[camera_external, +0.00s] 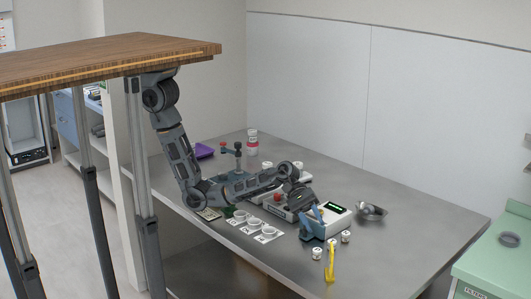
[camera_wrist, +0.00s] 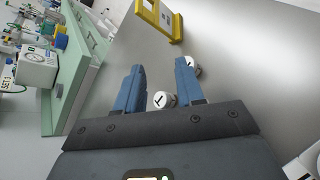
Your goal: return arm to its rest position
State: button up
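My gripper (camera_external: 316,225) hangs low over the front right part of the metal table (camera_external: 420,222). In the wrist view its two blue fingers (camera_wrist: 160,92) stand apart with a clear gap, and nothing is gripped between them. Another small white container (camera_wrist: 194,68) is partly hidden behind the right finger. My arm reaches down from under the wooden top and bends low across the table.
A yellow stand (camera_external: 330,264) is at the table's front edge, close to my gripper. A white device with a green display (camera_external: 336,209) and a metal scoop (camera_external: 371,210) are nearby. White cups (camera_external: 252,224) stand to the left. A green cabinet (camera_external: 490,270) stands at the right.

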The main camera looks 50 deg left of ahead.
jog(key=s+a+r+m+t+h+p, duration=0.2)
jog(key=s+a+r+t+p, duration=0.15)
jog(key=a, duration=0.35)
jog(key=w+a+m+t+b, duration=0.1)
jog(key=w+a+t, duration=0.25)
jog(key=a, duration=0.35)
jog(key=w+a+r+m+t+b, duration=0.1)
jog(key=w+a+t, duration=0.1)
jog(key=a+t, duration=0.35)
jog(key=w+a+m+t+b, duration=0.1)
jog(key=w+a+m+t, duration=0.15)
jog(key=a, duration=0.45)
jog(key=s+a+r+m+t+y+b, duration=0.25)
jog(key=a+t, duration=0.25)
jog(key=a, duration=0.4)
jog(key=s+a+r+m+t+y+b, duration=0.1)
jog(key=s+a+r+t+y, duration=0.25)
jog(key=a, duration=0.65)
jog(key=s+a+f+g+y+b, duration=0.1)
jog(key=s+a+f+y, duration=0.1)
jog(key=a+f, duration=0.1)
jog(key=s+a+f+n+g+y+b, duration=0.1)
jog(key=s+a+f+g+y, duration=0.1)
jog(key=f, duration=0.4)
jog(key=s+a+f+n+g+y+b, duration=0.1)
jog(key=s+a+f+y, duration=0.2)
jog(key=a+f, duration=0.1)
jog(key=shift+s+a+f+g+y+b, duration=0.3)
jog(key=shift+s+a+g, duration=0.05)
jog(key=shift+a, duration=0.3)
